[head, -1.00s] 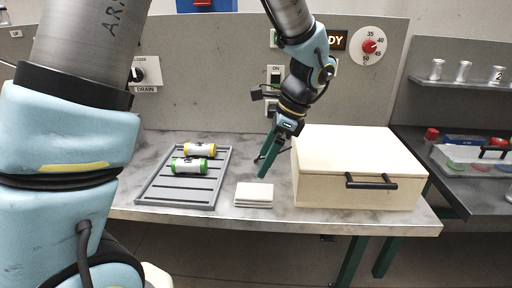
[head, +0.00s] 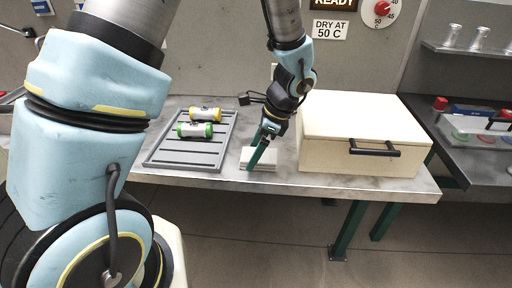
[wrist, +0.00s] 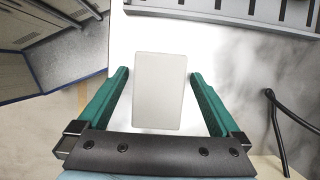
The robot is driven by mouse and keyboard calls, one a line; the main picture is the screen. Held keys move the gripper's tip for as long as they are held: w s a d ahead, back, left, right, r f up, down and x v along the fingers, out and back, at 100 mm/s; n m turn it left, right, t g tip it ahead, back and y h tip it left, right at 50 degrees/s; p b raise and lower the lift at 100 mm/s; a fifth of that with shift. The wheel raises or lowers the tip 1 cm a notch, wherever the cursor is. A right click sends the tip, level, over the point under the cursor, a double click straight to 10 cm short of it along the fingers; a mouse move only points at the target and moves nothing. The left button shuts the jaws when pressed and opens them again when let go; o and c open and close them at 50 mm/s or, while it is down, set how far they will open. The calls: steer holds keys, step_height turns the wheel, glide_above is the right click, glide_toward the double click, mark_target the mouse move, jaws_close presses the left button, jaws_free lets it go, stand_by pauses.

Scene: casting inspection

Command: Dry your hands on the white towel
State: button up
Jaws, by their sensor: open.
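The white towel (head: 262,164) lies folded flat near the table's front edge, between the grey rack and the cream box. In the wrist view the towel (wrist: 160,92) shows as a pale rectangle between my two green fingers. My gripper (head: 253,168) points down at the towel, its fingers overlapping it in the head view. In the wrist view my gripper (wrist: 160,74) is open, with a finger on each side of the towel and a gap at each. I cannot tell whether the fingertips touch the towel or the table.
A grey slotted rack (head: 187,161) left of the towel holds a yellow-capped cylinder (head: 205,114) and a green-capped cylinder (head: 195,130). A cream box (head: 350,132) with a black handle (head: 374,148) stands close on the right. A side bench with a shelf (head: 470,52) is further right.

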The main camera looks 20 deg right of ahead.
steer(key=shift+c, duration=0.2)
steer(key=c, duration=1.1)
steer(key=shift+o, duration=0.2)
stand_by(0.4)
steer(key=o, duration=1.1)
